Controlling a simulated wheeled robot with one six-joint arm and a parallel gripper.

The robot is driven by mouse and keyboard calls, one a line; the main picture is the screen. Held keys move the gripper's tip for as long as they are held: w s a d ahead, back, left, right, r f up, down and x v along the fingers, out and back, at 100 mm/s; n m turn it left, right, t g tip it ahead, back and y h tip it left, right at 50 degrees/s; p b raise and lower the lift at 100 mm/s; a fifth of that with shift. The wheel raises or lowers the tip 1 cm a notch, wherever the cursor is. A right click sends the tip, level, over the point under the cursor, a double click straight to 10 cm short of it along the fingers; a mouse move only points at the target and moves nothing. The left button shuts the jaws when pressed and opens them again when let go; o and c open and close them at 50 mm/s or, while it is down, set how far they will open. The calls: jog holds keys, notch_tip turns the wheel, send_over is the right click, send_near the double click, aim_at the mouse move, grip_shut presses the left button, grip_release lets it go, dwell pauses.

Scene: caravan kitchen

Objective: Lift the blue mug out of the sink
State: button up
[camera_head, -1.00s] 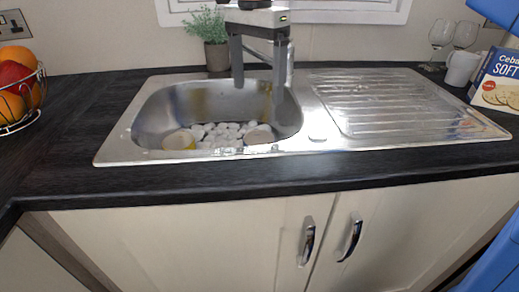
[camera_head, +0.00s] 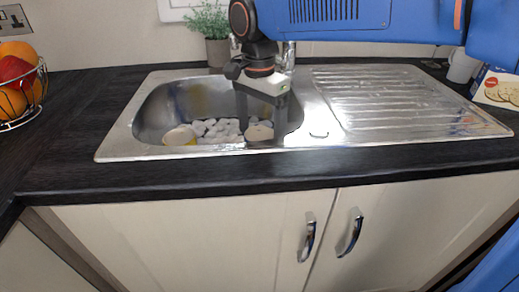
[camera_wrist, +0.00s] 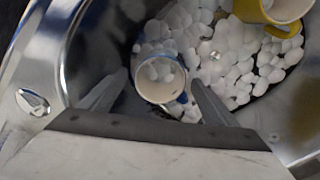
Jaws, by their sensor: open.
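The blue mug (camera_wrist: 160,78) stands in the sink among white bubbles, its pale round opening facing the wrist camera and a bit of blue showing at its lower right. In the head view only its pale top (camera_head: 258,133) shows between the fingers; its lower part is hidden. My gripper (camera_head: 262,130) is open and reaches down into the right part of the sink basin. In the wrist view its fingers (camera_wrist: 159,82) lie on either side of the mug, with gaps. I cannot tell how deep the tips reach beside it.
A yellow mug (camera_wrist: 284,10) lies in the sink (camera_head: 118,140), left of the blue mug in the head view. The sink walls surround my gripper. The tap is close behind it. A plant (camera_head: 217,50) stands behind; the drainer (camera_head: 385,100) on the right is empty.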

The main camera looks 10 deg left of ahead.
jog(key=shift+f, duration=1.2)
jog(key=c, duration=1.4)
notch_tip(320, 180, up, 10)
jog(key=shift+r, duration=0.1)
jog(key=shift+s+d+r, duration=0.15)
jog(key=shift+s+r, duration=0.35)
jog(key=shift+r, duration=1.25)
jog(key=shift+s+d+r, duration=0.1)
jog(key=shift+s+r, duration=0.4)
jog(key=shift+r, duration=1.2)
jog(key=shift+s+d+r, duration=0.15)
jog(key=shift+s+r, duration=0.35)
jog(key=shift+r, duration=1.25)
